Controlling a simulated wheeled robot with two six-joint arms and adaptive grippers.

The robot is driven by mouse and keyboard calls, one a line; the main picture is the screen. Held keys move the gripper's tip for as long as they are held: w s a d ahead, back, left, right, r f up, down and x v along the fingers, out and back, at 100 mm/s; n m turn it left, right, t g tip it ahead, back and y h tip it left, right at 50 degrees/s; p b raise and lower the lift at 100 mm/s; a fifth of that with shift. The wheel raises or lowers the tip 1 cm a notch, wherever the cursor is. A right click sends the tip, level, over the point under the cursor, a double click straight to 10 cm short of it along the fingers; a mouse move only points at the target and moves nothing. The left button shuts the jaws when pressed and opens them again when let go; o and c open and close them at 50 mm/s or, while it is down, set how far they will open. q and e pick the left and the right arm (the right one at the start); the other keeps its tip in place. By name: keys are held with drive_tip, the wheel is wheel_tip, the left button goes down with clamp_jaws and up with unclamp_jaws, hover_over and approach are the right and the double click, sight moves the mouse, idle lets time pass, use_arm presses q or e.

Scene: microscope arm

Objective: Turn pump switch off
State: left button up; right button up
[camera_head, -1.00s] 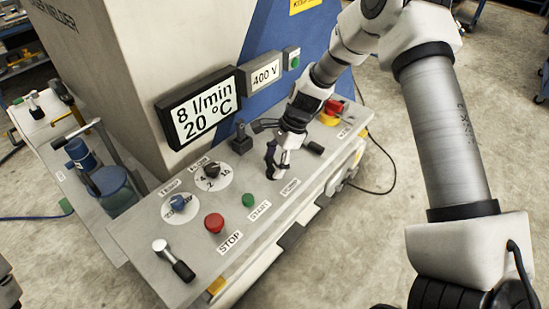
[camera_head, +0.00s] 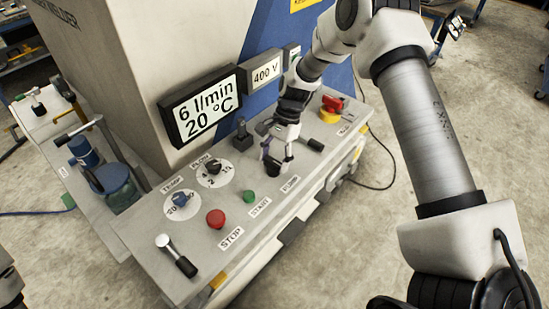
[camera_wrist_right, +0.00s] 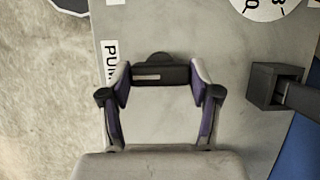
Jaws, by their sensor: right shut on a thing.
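The pump switch is a dark knob (camera_wrist_right: 160,73) with a light bar on its face, seen in the right wrist view beside the partly visible PUMP label (camera_wrist_right: 111,62). In the head view the PUMP label (camera_head: 290,184) shows on the grey control panel (camera_head: 213,250), and the gripper mostly hides the switch. My right gripper (camera_head: 275,163) reaches down to the panel just above that label. In the right wrist view its purple-padded fingers (camera_wrist_right: 160,82) are shut on the knob, one on each side. The switch's exact setting is hard to read. My left gripper is not visible.
A black box with a lever (camera_head: 242,136) stands close behind the gripper. The green start button (camera_head: 248,197), red stop button (camera_head: 215,218) and flow dial (camera_head: 214,168) lie to its left. A black handle (camera_head: 315,145) and red-yellow switch (camera_head: 332,105) lie to its right. The display (camera_head: 202,104) reads 6 l/min.

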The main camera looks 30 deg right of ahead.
drive_tip(key=o, duration=1.1)
drive_tip(key=shift+o, duration=0.2)
drive_tip(key=v, duration=1.2)
drive_tip(key=shift+a, duration=0.1)
